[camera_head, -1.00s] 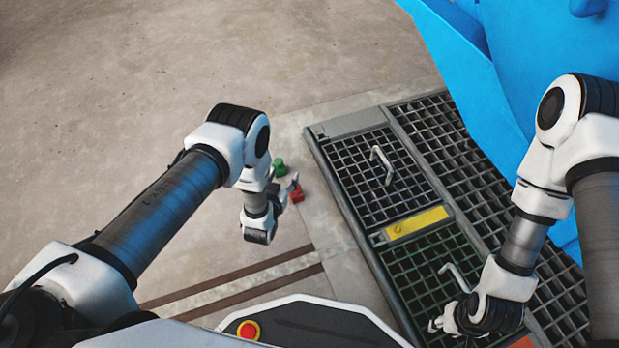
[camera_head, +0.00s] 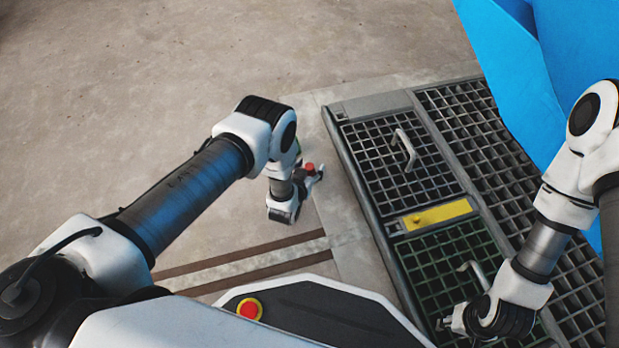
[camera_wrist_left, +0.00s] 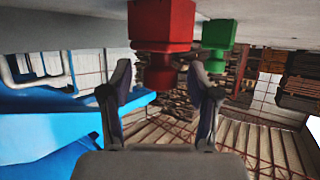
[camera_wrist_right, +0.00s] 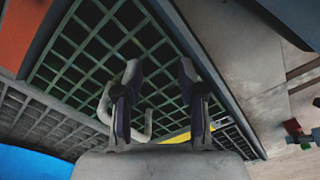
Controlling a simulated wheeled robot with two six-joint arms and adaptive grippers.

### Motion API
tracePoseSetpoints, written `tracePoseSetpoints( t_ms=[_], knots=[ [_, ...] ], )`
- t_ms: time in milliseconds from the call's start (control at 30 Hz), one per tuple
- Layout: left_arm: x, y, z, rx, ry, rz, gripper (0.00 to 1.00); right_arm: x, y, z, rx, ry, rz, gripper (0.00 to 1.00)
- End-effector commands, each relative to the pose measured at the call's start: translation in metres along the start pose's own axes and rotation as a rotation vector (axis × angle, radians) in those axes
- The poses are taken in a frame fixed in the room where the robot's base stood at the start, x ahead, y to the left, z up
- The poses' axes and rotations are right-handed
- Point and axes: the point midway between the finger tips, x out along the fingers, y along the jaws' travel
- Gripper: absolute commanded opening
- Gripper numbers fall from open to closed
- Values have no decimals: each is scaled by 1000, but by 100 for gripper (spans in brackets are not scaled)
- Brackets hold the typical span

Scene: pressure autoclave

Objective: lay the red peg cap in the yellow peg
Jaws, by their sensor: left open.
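The red peg cap (camera_head: 309,168) shows by the fingers of my left gripper (camera_head: 314,174). In the left wrist view, which is upside down, the red cap (camera_wrist_left: 162,30) has a wide block and a narrower end. My left gripper (camera_wrist_left: 160,74) is open, and the narrower end appears between its fingertips; I cannot tell whether they touch it. My right gripper (camera_head: 447,323) is low over the grating; its fingers (camera_wrist_right: 160,72) stand apart with nothing visible between them. I cannot make out a yellow peg in any view.
A green block (camera_wrist_left: 217,40) stands beside the red cap. Metal gratings (camera_head: 400,165) with handles (camera_head: 405,148) and a yellow plate (camera_head: 437,215) lie at right. A blue structure (camera_head: 515,70) rises behind. Floor at left is bare.

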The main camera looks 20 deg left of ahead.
Motion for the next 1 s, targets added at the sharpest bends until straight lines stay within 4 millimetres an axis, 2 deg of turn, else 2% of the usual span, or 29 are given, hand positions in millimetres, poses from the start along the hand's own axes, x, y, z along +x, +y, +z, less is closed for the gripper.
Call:
tracePoseSetpoints(
  t_ms=[167, 200, 333, 667, 767, 1000],
  knots=[
    [0, 0, -2, 0, 0, 0, 61, -2, 0, -1, 0, 1, 0, 40],
    [0, 0, -2, 0, 0, 0, 47, -2, 0, -1, 0, 1, 0, 40],
    [-1, 0, -2, 0, 0, 0, 1, -2, 0, 0, 0, 1, 0, 40],
    [-2, 0, -4, 0, 0, 0, 0, -4, 0, 0, 0, 0, 0, 40],
    [-7, 0, -18, 0, 1, 0, 0, -15, 0, 0, -1, -2, 0, 40],
    [-30, 0, -74, 1, 1, 0, 0, -55, -1, 2, -7, -8, -1, 40]
  ],
)
